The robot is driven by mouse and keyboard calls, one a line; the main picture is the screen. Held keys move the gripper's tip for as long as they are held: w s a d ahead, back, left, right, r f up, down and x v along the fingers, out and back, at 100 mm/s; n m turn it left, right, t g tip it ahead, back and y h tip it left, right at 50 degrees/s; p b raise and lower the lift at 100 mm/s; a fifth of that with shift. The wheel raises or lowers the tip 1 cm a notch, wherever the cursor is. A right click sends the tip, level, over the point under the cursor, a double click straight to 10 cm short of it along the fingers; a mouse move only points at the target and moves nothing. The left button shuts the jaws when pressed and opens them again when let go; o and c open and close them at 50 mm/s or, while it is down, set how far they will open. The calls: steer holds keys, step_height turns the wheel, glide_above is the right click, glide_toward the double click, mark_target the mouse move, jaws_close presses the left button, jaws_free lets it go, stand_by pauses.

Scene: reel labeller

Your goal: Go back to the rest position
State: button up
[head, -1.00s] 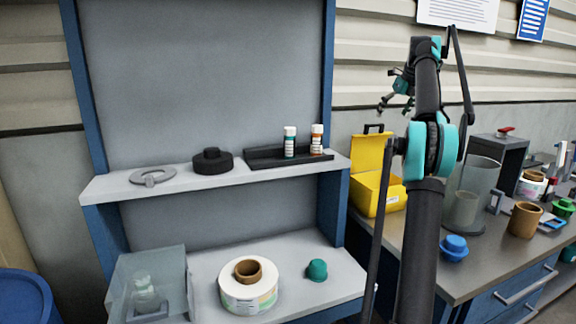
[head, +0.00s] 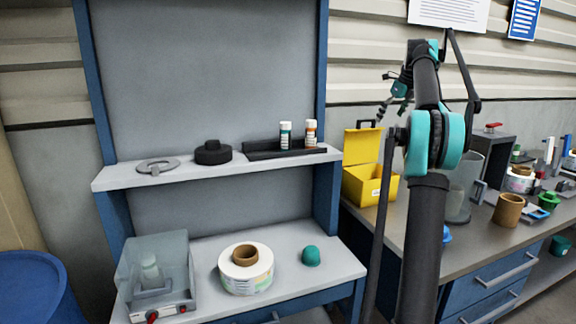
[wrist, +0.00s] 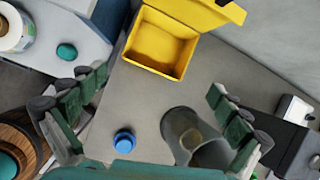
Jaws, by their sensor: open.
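My gripper (head: 393,98) is raised at the upper right of the head view, above the yellow bin and clear of the bench. The wrist view shows my gripper (wrist: 158,84) with its green fingers spread wide and nothing between them. The arm stands upright, with a teal joint at its middle. Below the fingers in the wrist view lie the grey bench top (wrist: 150,105), an open empty yellow bin (wrist: 160,50), a blue knob (wrist: 124,141) and a clear grey cylinder (wrist: 180,130). No finger touches any of them.
A shelf unit (head: 110,180) stands at left with a label reel (head: 232,278), a teal cap (head: 311,256) and a clear-covered box (head: 130,265). Two small bottles stand on its shelf. The right bench holds a brown cup (head: 508,210). A blue drum (head: 35,290) stands lower left.

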steer(key=s+a+f+n, duration=1.4)
steer(key=s+f+n, duration=0.1)
steer(key=s+f, duration=0.25)
steer(key=s+a+f+n, duration=0.2)
steer(key=s+f+n, duration=0.2)
steer(key=s+f, duration=0.4)
steer(key=s+a+f+n+h, duration=0.1)
steer(key=s+f+n, duration=0.4)
steer(key=s, duration=0.8)
steer(key=s+a+f+n, duration=0.3)
steer(key=s+f+n, duration=0.2)
steer(key=s+f, duration=0.5)
steer(key=shift+s+a+f+g+h, duration=0.3)
steer(key=shift+s+a+f, duration=0.05)
steer(key=shift+f, duration=0.6)
